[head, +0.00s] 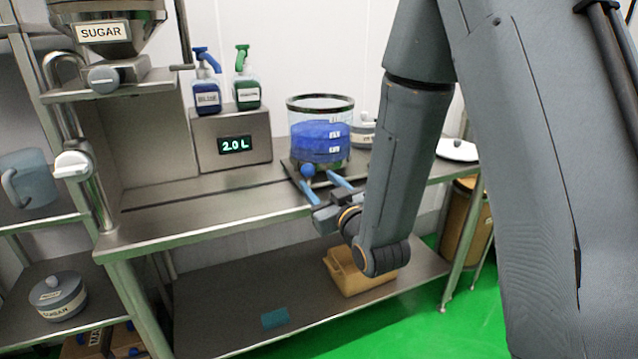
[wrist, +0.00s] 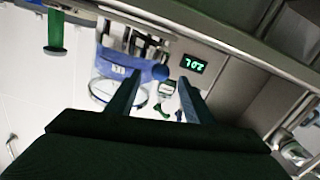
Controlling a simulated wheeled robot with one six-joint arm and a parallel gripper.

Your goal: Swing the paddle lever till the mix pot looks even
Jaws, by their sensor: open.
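The mix pot (head: 320,143) is a clear round vessel with a dark rim, standing at the back of the steel counter. Its contents are blue, with a darker band low down; I cannot tell how even they are. It also shows tilted in the wrist view (wrist: 118,68). The paddle lever's blue ball knob (head: 307,170) is in front of the pot; in the wrist view the knob (wrist: 160,72) appears between my fingers. My gripper (head: 316,176) is open, its two blue fingers pointing towards the pot. I cannot tell whether either finger touches the knob.
A steel box (head: 232,140) reading 2.0 L stands left of the pot, with blue (head: 207,97) and green (head: 247,92) pump bottles on top. A sugar hopper (head: 105,35) is at far left. A tan bin (head: 352,278) sits on the lower shelf. The counter's front left is clear.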

